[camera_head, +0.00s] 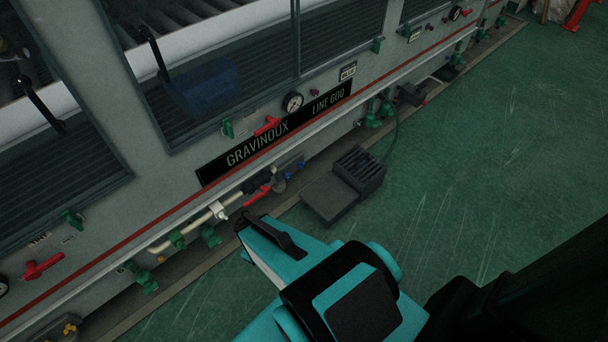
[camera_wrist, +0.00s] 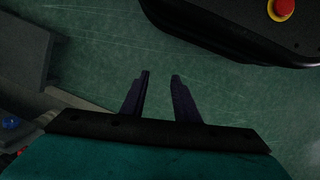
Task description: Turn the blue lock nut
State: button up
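Small blue fittings show low on the front of the grey machine in the head view: one blue part (camera_head: 301,163) at the end of a grey fitting, and another (camera_head: 281,187) near a red lever (camera_head: 258,194). I cannot tell which is the lock nut. In the wrist view a small blue part (camera_wrist: 12,122) shows at the left edge, apart from my gripper. My gripper (camera_wrist: 160,75) is open and empty, its two dark fingers over green floor.
A dark slatted box (camera_head: 361,170) with a flat grey block (camera_head: 329,197) stands on the floor beside the fittings. A pale pipe (camera_head: 187,230) and green valves (camera_head: 211,235) run along the machine's lower edge. The green floor (camera_head: 480,180) to the right is clear.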

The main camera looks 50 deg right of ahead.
jog(key=w+d+f+n+t+h+b, duration=0.1)
jog(key=w+d+f+n+t+b, duration=0.2)
jog(key=w+d, duration=0.4)
jog(key=w+d+f+n+t+h+b, duration=0.1)
jog(key=w+d+f+n+t+b, duration=0.15)
jog(key=w+d+f, duration=0.45)
jog(key=n+t+h+b, duration=0.2)
jog(key=n+t+b, duration=0.9)
jog(key=n+b, duration=0.4)
send_near(302, 165)
jog(key=f, duration=0.1)
jog(key=a+f, duration=0.1)
jog(key=shift+w+a+f, duration=0.15)
jog(key=shift+w+f, duration=0.15)
jog(key=shift+w, duration=0.05)
jog(key=s+d+n+t+y+b, duration=0.1)
jog(key=s+n+b, duration=0.1)
jog(key=n, duration=0.1)
jog(key=s+d+f+n+t+y+b, duration=0.1)
jog(key=s+n, duration=0.1)
jog(key=n, duration=0.1)
jog(key=s+d+n+t+y+b, duration=0.1)
jog(key=s+d+n+b, duration=0.1)
jog(key=n, duration=0.1)
jog(key=shift+s+f+t+y+b, duration=0.25)
jog(key=shift+s+f+y+b, duration=0.05)
jog(key=shift+b, duration=0.05)
jog(key=shift+s+a+r+n, duration=0.1)
jog(key=shift+s+n, duration=0.3)
jog(key=shift+n, duration=0.05)
